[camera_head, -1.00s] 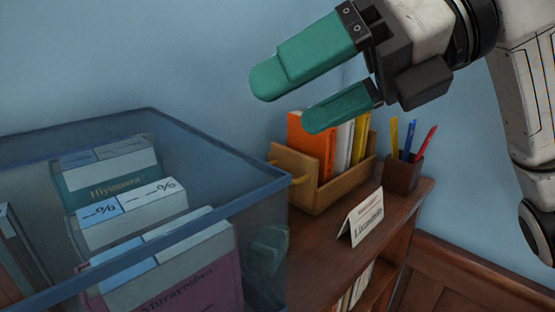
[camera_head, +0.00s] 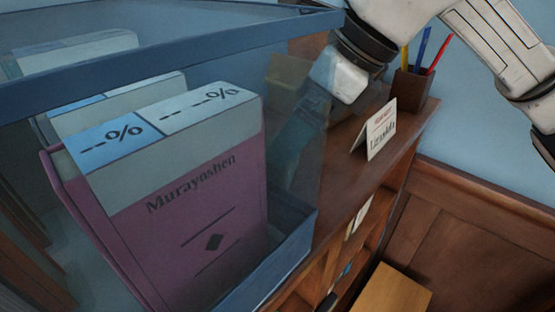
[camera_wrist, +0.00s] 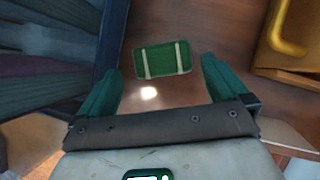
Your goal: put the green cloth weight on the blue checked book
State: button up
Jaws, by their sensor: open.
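The green cloth weight (camera_wrist: 162,60), a small green block with two pale bands, lies on the brown wood top in the wrist view. My gripper (camera_wrist: 161,68) is open, with one teal finger on each side of the weight and a gap to both. In the head view my gripper (camera_head: 298,135) shows only dimly through the clear bin wall, pointing down behind it. The weight cannot be made out there. I cannot identify a blue checked book in either view.
A clear blue-rimmed bin (camera_head: 200,50) with upright books, including a purple one (camera_head: 205,225), fills the left. A card sign (camera_head: 376,128) and pen cup (camera_head: 411,88) stand on the bookcase top. A wooden holder (camera_wrist: 268,62) is close right of my gripper.

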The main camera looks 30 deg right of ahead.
jog(key=shift+d+p+x, duration=0.15)
jog(key=shift+p+x, duration=0.15)
jog(key=shift+x, duration=1.3)
jog(key=shift+d+p+x, duration=0.15)
jog(key=shift+p+x, duration=0.1)
jog(key=shift+x, duration=1.3)
jog(key=shift+s+f, duration=0.15)
jog(key=c, duration=1.4)
jog(key=shift+o, duration=0.2)
notch_tip(320, 180, up, 10)
jog(key=shift+f+b, duration=0.1)
jog(key=shift+b, duration=0.3)
